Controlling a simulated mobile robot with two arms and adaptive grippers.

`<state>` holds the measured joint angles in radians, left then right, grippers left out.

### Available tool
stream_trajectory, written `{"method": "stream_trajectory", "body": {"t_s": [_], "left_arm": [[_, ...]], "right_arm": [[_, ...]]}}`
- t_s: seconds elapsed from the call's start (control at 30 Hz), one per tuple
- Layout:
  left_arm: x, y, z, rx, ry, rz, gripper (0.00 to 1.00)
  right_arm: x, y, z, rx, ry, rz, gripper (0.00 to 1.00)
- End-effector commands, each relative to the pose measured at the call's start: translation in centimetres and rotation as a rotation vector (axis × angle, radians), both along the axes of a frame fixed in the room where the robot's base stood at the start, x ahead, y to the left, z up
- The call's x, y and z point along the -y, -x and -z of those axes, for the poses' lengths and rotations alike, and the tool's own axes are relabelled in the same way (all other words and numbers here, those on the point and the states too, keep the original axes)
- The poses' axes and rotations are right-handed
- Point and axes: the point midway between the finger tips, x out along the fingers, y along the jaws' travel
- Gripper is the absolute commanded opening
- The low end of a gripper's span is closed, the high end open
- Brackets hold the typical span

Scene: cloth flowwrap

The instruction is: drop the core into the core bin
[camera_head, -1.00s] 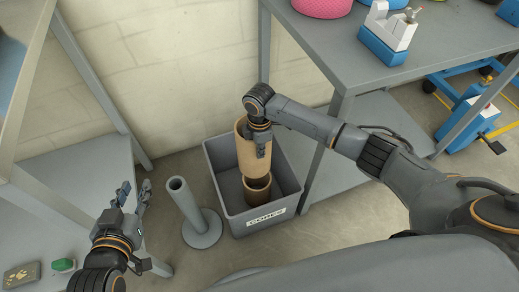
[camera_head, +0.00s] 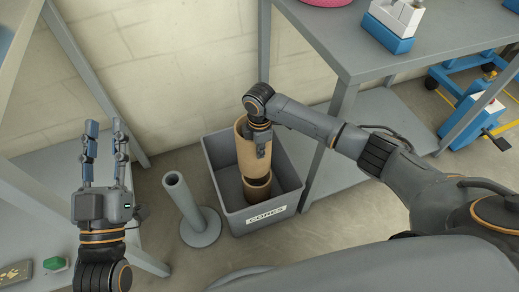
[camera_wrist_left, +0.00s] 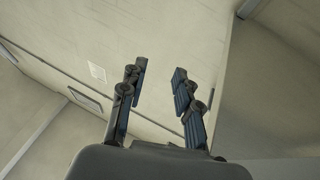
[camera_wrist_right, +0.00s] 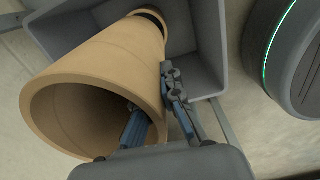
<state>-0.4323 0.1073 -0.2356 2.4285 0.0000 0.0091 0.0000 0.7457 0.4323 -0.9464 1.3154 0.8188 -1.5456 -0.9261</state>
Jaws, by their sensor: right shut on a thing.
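A tan cardboard core (camera_head: 246,155), a hollow tube, is held upright over the grey core bin (camera_head: 238,222), which is labelled CORES. My right gripper (camera_head: 262,143) is shut on the core's upper wall. The right wrist view shows one finger inside the open end of the core (camera_wrist_right: 95,60) and one outside. A second, brown core (camera_head: 257,192) stands in the bin below the held one; whether they touch is unclear. My left gripper (camera_head: 104,130) is open and empty at the left, its fingers pointing up in the head view. Its spread fingers (camera_wrist_left: 158,75) also show in the left wrist view.
A grey post on a round base (camera_head: 182,205) stands just left of the bin. A grey table (camera_head: 370,75) is at the right, with a blue and white device (camera_head: 393,28). Grey shelving (camera_head: 40,160) is at the left. A pale block wall (camera_head: 180,70) is behind.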

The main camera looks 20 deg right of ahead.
Motion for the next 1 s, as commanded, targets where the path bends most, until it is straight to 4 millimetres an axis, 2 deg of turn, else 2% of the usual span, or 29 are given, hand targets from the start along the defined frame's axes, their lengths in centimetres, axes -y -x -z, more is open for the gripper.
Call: {"method": "stream_trajectory", "body": {"t_s": [0.2,0.4,0.87,1.0], "left_arm": [[0.0,1.6,-2.6,0.175,0.050,0.010,0.32],[-0.2,3.0,-4.4,0.294,0.085,0.016,0.32],[-0.3,3.8,-5.2,0.354,0.102,0.019,0.32],[-0.3,3.8,-5.2,0.353,0.102,0.019,0.32]], "right_arm": [[0.0,-0.1,0.7,0.003,-0.001,0.000,0.00],[0.0,-0.1,1.1,0.003,-0.001,0.000,0.00],[0.0,-0.1,1.2,0.003,-0.001,0.000,0.00],[0.0,-0.1,1.2,0.003,-0.001,0.000,0.28]]}}
